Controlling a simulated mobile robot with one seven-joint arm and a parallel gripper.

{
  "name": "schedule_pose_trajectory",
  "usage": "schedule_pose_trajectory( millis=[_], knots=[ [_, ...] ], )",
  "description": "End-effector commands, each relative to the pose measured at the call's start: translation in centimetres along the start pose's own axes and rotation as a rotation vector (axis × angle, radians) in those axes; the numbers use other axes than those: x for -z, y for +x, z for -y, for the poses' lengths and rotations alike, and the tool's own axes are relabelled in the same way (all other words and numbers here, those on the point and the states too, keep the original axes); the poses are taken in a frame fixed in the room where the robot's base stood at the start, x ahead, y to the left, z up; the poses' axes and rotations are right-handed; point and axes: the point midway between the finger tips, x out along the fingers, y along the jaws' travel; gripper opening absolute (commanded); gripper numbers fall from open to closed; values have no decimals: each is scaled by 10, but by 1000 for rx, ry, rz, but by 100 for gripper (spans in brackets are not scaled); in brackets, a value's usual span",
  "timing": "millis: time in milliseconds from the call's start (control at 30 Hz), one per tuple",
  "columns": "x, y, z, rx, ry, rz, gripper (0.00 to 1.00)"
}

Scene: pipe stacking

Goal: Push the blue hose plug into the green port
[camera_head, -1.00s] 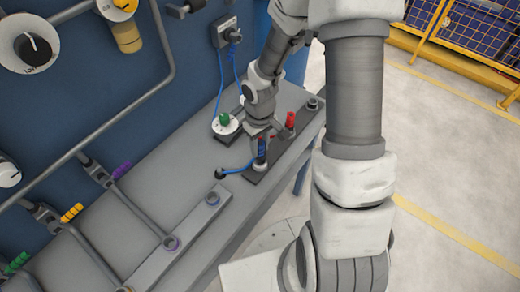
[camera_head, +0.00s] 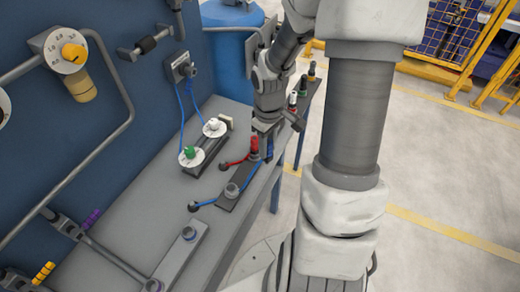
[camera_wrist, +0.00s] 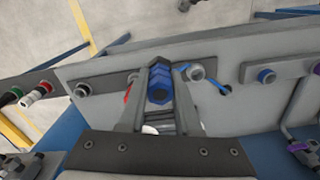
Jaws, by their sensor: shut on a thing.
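My gripper (camera_head: 268,140) is shut on the blue hose plug (camera_wrist: 158,85), which shows between the fingers in the wrist view. In the head view only a sliver of the blue plug (camera_head: 269,153) shows below the fingers, just right of the red plug (camera_head: 255,146). A green-ringed fitting, which looks like the green port (camera_head: 303,87), stands on the strip further right and back. It also shows at the far left of the wrist view (camera_wrist: 16,93), well apart from my gripper.
A red and white fitting (camera_head: 292,101) stands between my gripper and the green one; a dark fitting (camera_head: 312,70) is beyond. An empty grey socket (camera_head: 232,190) with a blue hose (camera_head: 206,203) is on the near plate. Dials (camera_head: 192,156) are to the left.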

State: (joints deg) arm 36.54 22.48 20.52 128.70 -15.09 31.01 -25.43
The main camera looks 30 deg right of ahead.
Motion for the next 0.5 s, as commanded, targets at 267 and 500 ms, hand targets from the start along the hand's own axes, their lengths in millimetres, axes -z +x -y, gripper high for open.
schedule_pose_trajectory(
  millis=[267, 500],
  knots=[
    [0, -1, -1, 0, -1, 0, 0],
    [0, -8, -1, -1, -1, -1, 0]
  ],
)
